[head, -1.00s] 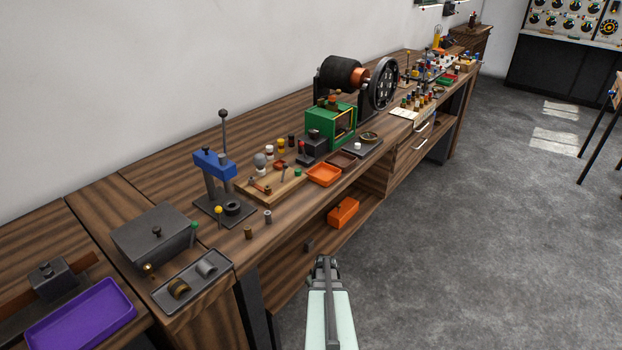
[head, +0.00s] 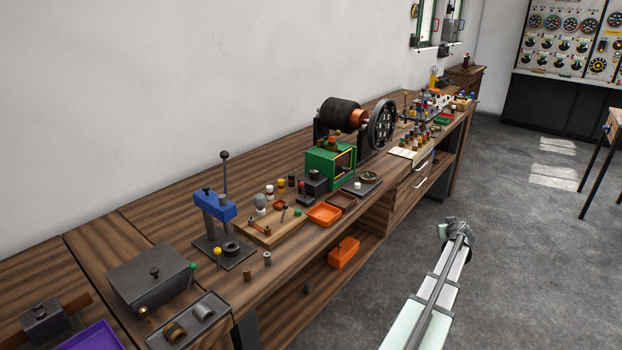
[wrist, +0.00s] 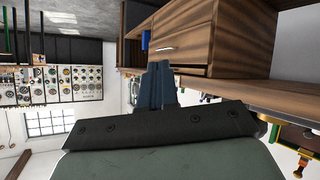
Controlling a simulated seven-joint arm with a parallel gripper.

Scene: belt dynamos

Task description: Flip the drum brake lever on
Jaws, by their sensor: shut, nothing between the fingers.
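A black drum (head: 337,114) with a copper end sits on stands on the bench beside a dark spoked wheel (head: 382,124). A small black box with a red-knobbed lever (head: 301,187) stands in front of the green-framed unit (head: 330,164). I cannot tell for sure which lever is the drum brake lever, or its position. My gripper (head: 458,228) is over the floor in front of the bench, apart from the drum and levers. In the wrist view my gripper (wrist: 159,72) is shut and empty, with the bench drawers beyond it.
The long wooden bench (head: 150,213) runs along the wall. A blue-headed press (head: 214,206), orange tray (head: 324,214) and several small parts crowd its top. An orange box (head: 343,252) sits on the lower shelf. Open grey floor (head: 520,260) lies right of the bench.

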